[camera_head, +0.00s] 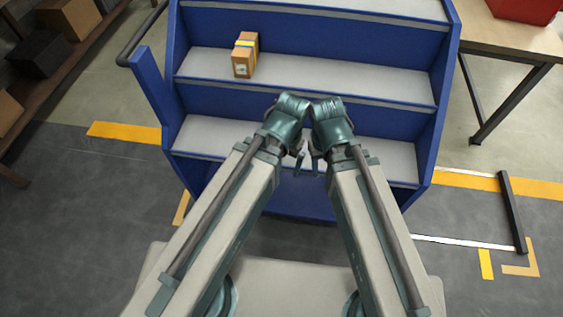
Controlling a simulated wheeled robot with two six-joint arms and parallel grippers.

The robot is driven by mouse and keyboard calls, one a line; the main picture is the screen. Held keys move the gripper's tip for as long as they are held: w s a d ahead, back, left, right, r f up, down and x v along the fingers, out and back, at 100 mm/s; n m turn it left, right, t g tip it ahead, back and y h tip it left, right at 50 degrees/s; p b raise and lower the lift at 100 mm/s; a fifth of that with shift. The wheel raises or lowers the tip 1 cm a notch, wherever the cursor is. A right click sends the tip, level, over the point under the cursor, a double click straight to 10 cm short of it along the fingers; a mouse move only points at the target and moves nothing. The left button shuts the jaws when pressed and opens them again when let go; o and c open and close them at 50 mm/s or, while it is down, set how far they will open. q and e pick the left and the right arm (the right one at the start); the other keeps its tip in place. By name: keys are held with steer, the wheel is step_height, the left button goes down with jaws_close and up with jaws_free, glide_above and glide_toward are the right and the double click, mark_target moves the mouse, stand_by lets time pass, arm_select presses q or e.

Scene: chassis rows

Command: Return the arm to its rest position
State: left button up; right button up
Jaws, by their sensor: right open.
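My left arm and my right arm reach forward side by side over the base, with their wrists nearly touching in front of the blue shelf unit (152,92). My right gripper (315,168) hangs below its wrist, small in view, open and empty. My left gripper (299,164) is close beside it, mostly hidden by its own wrist, so its jaws cannot be made out. Neither gripper is seen touching an object.
A brown box (243,64) with a yellow and blue band stands on a grey shelf, beyond the wrists. A dark rack with boxes (68,18) is at far left. A table (510,38) with a red bin (525,8) is at right. A black-barred frame (512,212) lies at right.

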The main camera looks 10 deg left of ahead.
stand_by(0.3)
step_height(320, 180, up, 11)
steer(key=p, duration=1.1)
